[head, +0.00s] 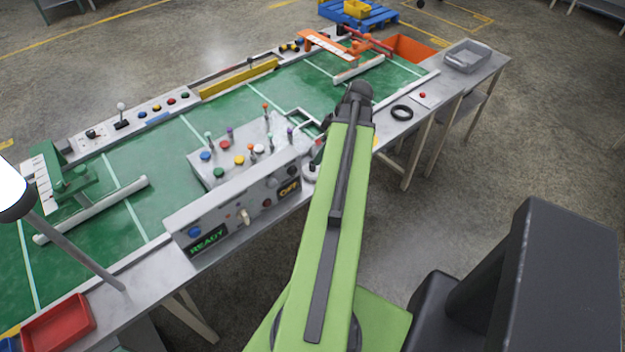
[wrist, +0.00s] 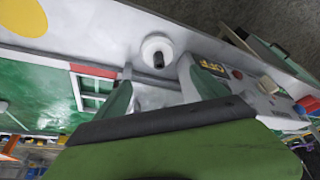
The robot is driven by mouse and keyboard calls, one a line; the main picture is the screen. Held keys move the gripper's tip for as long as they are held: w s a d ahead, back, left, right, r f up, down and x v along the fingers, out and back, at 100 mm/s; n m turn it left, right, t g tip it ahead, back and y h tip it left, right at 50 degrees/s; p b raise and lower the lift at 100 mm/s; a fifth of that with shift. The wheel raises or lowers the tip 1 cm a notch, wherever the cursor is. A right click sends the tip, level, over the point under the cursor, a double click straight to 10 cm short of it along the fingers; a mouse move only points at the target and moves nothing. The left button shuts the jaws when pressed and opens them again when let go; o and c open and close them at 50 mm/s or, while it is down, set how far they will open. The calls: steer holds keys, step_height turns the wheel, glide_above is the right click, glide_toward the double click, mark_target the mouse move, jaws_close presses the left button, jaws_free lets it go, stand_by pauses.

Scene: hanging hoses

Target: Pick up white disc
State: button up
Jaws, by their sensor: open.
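The white disc (wrist: 146,46) lies on the grey table edge near the top middle of the wrist view, with a dark round centre. In the head view, a white round piece (head: 309,174) shows beside the control box, partly covered by my arm. My gripper (wrist: 160,90) has its two green fingers apart, with nothing between them. The disc lies just beyond the fingertips in the wrist view, roughly in line with the gap. In the head view my arm mostly hides the gripper.
The grey control box (head: 240,195) with knobs and levers stands close beside the disc. A black ring (head: 402,113) and a grey bin (head: 467,56) sit farther along the table. A yellow disc (wrist: 22,17) shows at the wrist view's upper left. A red tray (head: 58,322) is near left.

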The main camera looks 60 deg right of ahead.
mark_target(312, 165)
steer(key=b+x, duration=0.4)
steer(key=x, duration=0.2)
steer(key=shift+s+d, duration=0.1)
steer(key=b+x, duration=0.5)
steer(key=shift+s+f, duration=0.2)
steer(key=shift+f, duration=0.05)
steer(key=shift+r, duration=0.15)
steer(key=shift+c, duration=0.4)
steer(key=c, duration=1.1)
steer(key=shift+c, duration=0.2)
steer(key=shift+r+p, duration=0.15)
steer(key=shift+p, duration=0.15)
